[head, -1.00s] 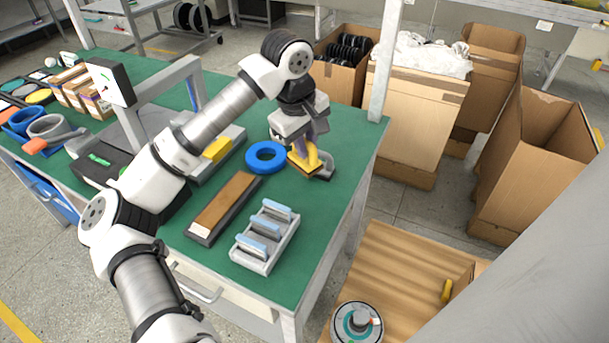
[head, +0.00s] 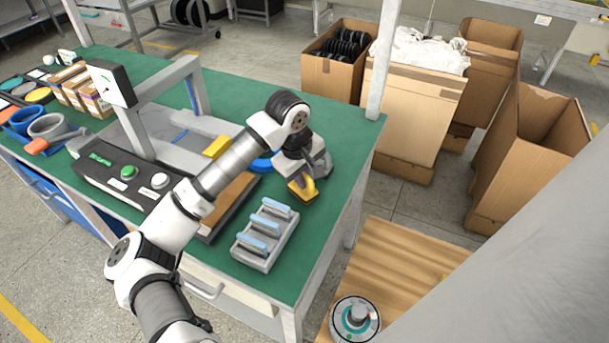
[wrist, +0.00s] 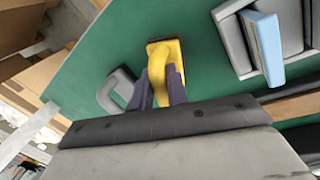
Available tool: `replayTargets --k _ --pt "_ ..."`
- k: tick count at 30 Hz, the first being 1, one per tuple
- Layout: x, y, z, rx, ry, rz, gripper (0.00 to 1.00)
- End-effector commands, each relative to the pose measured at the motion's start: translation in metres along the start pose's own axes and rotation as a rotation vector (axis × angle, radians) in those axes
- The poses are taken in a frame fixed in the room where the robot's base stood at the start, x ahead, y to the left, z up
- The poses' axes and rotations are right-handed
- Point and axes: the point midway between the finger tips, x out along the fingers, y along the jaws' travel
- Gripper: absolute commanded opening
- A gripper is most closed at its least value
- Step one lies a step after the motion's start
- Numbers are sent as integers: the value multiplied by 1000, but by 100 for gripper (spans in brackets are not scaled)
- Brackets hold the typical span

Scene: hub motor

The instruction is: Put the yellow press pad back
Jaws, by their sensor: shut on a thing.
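The yellow press pad (head: 303,190) has a yellow grip and a dark base. My gripper (head: 300,178) is shut on its grip, above the green bench near the right edge. In the wrist view the pad (wrist: 164,50) shows between the purple fingers of my gripper (wrist: 160,88), its base facing the bench. Whether the base touches the bench is unclear. A grey open loop-shaped piece (wrist: 115,92) lies on the bench beside the pad, apart from it. A second yellow block (head: 216,147) sits at the press (head: 190,85), partly behind my arm.
A grey rack with light-blue-topped pieces (head: 265,236) stands just left and in front of the pad. A blue ring (head: 262,163) and a brown-topped board (head: 232,195) are partly hidden by my arm. Cardboard boxes (head: 415,115) stand beyond the bench's right edge.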

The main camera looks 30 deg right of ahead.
Motion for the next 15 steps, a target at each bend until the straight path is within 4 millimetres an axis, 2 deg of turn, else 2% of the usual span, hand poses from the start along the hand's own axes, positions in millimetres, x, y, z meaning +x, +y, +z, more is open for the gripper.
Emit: replayTargets --k 4,5,9,15 --pt "4 -1 0 0 2 0 0" --pt "3 -1 0 0 1 0 18" --pt "2 0 0 0 0 0 36" --pt "2 0 0 0 0 0 37"
